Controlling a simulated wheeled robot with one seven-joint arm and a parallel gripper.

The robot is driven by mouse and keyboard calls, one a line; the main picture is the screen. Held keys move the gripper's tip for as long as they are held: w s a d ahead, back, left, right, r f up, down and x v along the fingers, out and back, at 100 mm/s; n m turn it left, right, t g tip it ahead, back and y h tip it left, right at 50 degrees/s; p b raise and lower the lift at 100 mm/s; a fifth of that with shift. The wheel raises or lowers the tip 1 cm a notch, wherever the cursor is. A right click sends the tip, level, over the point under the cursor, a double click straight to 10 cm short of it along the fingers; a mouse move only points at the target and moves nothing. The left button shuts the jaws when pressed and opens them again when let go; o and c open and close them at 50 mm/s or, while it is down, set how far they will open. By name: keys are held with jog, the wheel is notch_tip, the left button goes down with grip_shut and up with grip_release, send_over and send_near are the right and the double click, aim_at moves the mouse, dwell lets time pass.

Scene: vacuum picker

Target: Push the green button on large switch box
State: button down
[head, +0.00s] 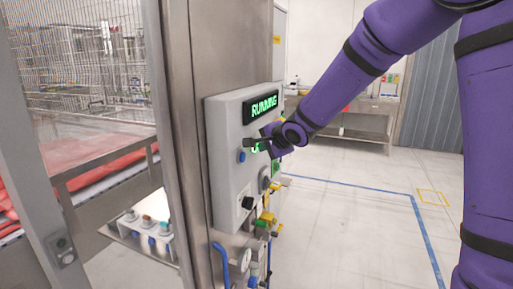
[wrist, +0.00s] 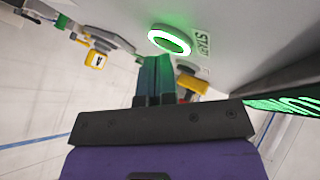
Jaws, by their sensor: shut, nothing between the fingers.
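The large switch box (head: 226,165) is a light grey panel on a steel post, with a green "RUNNING" display (head: 261,106) at its top. My gripper (head: 262,146) is at the panel's front, just below the display, and hides part of what is there. A green glow shows beside it. In the wrist view the green button (wrist: 169,40) is a lit ring beside a "START" label (wrist: 203,44). My gripper (wrist: 156,60) is shut and empty, its fingertips close to the ring and lit green. I cannot tell whether they touch it.
A blue button (head: 241,156) and a black knob (head: 247,202) are on the same panel. Yellow and blue fittings and a gauge (head: 244,259) hang below. The floor to the right is clear.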

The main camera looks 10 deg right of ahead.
jog(key=shift+d, duration=0.15)
jog(key=shift+s+d, duration=0.45)
jog(key=shift+s+d, duration=0.75)
jog(key=shift+d, duration=0.3)
jog(key=shift+s+d, duration=0.7)
jog(key=shift+d, duration=0.3)
